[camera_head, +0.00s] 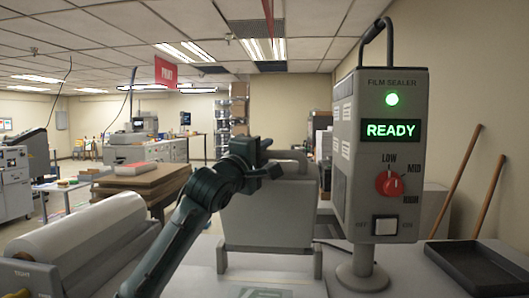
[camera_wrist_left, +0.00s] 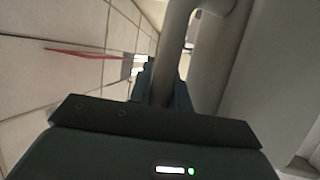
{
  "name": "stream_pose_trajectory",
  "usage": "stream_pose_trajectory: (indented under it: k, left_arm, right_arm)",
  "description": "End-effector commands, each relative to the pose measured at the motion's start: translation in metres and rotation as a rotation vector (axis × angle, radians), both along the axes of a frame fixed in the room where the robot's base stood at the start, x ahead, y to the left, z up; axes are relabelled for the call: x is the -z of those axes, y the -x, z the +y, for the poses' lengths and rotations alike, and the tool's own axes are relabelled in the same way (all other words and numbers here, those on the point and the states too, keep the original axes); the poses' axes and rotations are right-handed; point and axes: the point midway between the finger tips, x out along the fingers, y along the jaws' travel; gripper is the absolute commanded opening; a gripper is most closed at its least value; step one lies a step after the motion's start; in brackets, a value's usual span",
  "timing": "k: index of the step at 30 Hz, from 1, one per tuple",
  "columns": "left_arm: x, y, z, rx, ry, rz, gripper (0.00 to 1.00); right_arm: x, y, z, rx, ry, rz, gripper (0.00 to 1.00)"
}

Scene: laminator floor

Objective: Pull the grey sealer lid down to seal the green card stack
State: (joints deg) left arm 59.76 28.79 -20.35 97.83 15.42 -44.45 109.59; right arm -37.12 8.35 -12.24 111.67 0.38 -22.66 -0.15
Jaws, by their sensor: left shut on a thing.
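The grey sealer lid (camera_head: 268,215) stands raised, nearly upright, in the middle of the head view. My left gripper (camera_head: 272,168) is at its top edge, shut on the lid's grey handle bar. In the left wrist view the curved handle (camera_wrist_left: 176,40) runs down between the fingers. The film sealer control box (camera_head: 380,150) stands on a post right of the lid, with a green lamp and a READY display. A flat greenish-grey patch (camera_head: 262,292) shows at the bottom edge below the lid; I cannot tell if it is the green card stack. My right gripper is out of view.
A large white film roll (camera_head: 85,238) lies on the left. A dark empty tray (camera_head: 480,266) sits at the right. Brown boards (camera_head: 140,182) are stacked behind my left arm. Two wooden handles (camera_head: 450,185) lean on the right wall.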

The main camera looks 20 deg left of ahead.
Motion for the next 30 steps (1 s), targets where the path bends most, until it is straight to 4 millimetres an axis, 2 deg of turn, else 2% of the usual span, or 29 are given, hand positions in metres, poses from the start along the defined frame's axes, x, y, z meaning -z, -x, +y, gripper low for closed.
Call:
stream_pose_trajectory:
  k: [5, 11, 15, 20, 26, 30]
  left_arm:
    - [0.003, 0.002, -0.001, 0.001, -0.002, -0.004, 0.0]
    - [0.016, 0.017, -0.006, 0.003, -0.014, -0.054, 0.0]
    - [0.031, 0.037, -0.012, 0.003, -0.033, -0.125, 0.0]
    - [0.049, 0.067, -0.021, 0.005, -0.029, -0.121, 0.0]
    - [0.08, 0.101, -0.03, 0.003, -0.032, -0.127, 0.0]
    - [0.101, 0.119, -0.035, 0.001, -0.059, -0.217, 0.0]
  right_arm:
    - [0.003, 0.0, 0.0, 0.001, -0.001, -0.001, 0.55]
    - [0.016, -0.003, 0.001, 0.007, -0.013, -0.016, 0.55]
    - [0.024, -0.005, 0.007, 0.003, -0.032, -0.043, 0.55]
    - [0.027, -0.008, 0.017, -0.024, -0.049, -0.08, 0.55]
    - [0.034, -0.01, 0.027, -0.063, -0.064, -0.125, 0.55]
    - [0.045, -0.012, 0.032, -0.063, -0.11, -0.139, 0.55]
